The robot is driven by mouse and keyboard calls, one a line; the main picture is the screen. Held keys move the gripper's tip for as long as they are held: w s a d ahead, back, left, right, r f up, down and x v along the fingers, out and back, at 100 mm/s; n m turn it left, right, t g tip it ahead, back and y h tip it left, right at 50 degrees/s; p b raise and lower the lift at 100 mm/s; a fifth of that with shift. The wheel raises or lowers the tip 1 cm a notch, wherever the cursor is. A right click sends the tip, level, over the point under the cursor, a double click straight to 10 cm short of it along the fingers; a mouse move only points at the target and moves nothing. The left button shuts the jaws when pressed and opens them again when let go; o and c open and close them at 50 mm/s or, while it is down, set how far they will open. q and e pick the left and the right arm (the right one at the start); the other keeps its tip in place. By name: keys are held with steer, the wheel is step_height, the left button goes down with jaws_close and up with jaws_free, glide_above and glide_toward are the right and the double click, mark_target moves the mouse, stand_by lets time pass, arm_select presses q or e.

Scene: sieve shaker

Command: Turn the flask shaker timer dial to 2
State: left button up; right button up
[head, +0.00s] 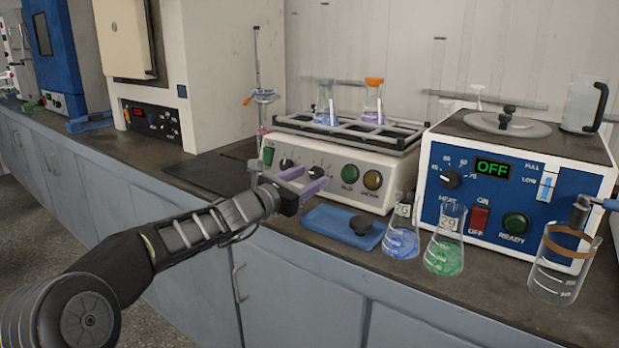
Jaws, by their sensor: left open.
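The flask shaker (341,154) is a white box with a grey rack on top, standing in the middle of the bench. Its front has two black dials, one at the left (287,164) and one further right (316,172), plus a green and an amber button. My left gripper (306,180) is open in front of the shaker's left front, its light purple fingers close to the dials. It holds nothing. Whether a finger touches a dial I cannot tell. The dial markings are too small to read. My right gripper is not in view.
Two flasks (371,101) stand on the shaker's rack. A blue tray (329,222) with a black piece, a blue-liquid flask (402,240) and a green-liquid flask (444,252) stand in front.

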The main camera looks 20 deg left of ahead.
arm_select(q)
steer(key=shift+w+d, duration=0.2)
steer(key=shift+w, duration=0.2)
steer(key=shift+c, duration=0.3)
jaws_close()
